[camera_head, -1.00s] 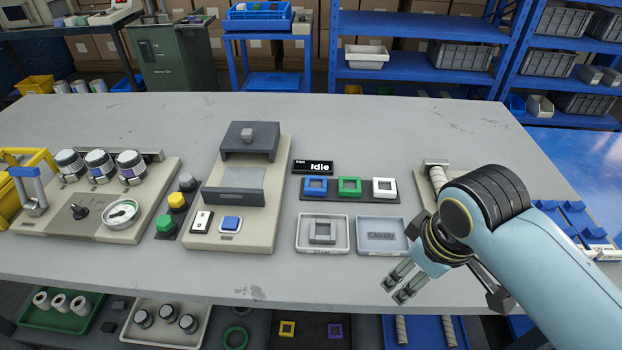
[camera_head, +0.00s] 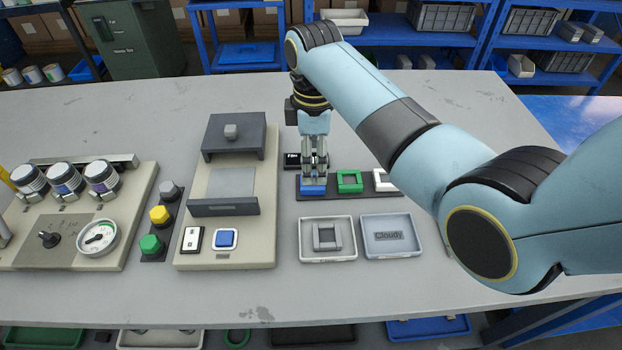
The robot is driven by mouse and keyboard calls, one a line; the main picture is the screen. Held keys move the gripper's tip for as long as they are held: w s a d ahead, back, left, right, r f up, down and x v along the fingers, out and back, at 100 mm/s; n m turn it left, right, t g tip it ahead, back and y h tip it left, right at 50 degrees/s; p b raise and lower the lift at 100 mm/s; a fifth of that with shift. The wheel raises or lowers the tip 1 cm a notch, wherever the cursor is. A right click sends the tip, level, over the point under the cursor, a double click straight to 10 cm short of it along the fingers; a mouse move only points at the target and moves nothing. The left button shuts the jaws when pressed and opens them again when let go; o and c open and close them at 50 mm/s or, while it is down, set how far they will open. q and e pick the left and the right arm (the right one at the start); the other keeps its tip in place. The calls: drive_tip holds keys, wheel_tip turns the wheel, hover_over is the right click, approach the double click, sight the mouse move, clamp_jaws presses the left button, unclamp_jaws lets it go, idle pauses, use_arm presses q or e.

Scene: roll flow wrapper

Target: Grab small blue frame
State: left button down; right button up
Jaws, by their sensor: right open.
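The small blue frame (camera_head: 313,190) sits at the left end of a dark holder strip (camera_head: 331,194) on the table. My right gripper (camera_head: 314,182) points down directly over it, with the fingertips at or just above the frame and covering its rear part. The jaws are open; I cannot tell whether they touch the frame. A green frame (camera_head: 349,181) and a white frame (camera_head: 382,180) sit to the right in the same strip; my arm partly covers the white one. My left gripper is not in view.
In front of the strip stand a white tray (camera_head: 303,257) with a grey frame and a tray labelled "Cloudy" (camera_head: 389,254). A beige machine (camera_head: 262,255) stands to the left. A small black display (camera_head: 293,161) is close behind my gripper. The front table strip is clear.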

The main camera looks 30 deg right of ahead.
sight(313, 183)
drive_tip(key=shift+w+f, duration=0.1)
drive_tip(key=shift+f, duration=0.55)
drive_tip(key=shift+w+f, duration=0.1)
drive_tip(key=shift+f, duration=0.2)
wheel_tip(313, 183, down, 5)
drive_tip(key=shift+w+d+f, duration=0.1)
drive_tip(key=shift+w, duration=0.05)
drive_tip(key=shift+c, duration=1.4)
drive_tip(key=c, duration=0.8)
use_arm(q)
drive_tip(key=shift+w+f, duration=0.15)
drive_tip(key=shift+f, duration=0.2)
use_arm(e)
drive_tip(key=shift+r, duration=0.2)
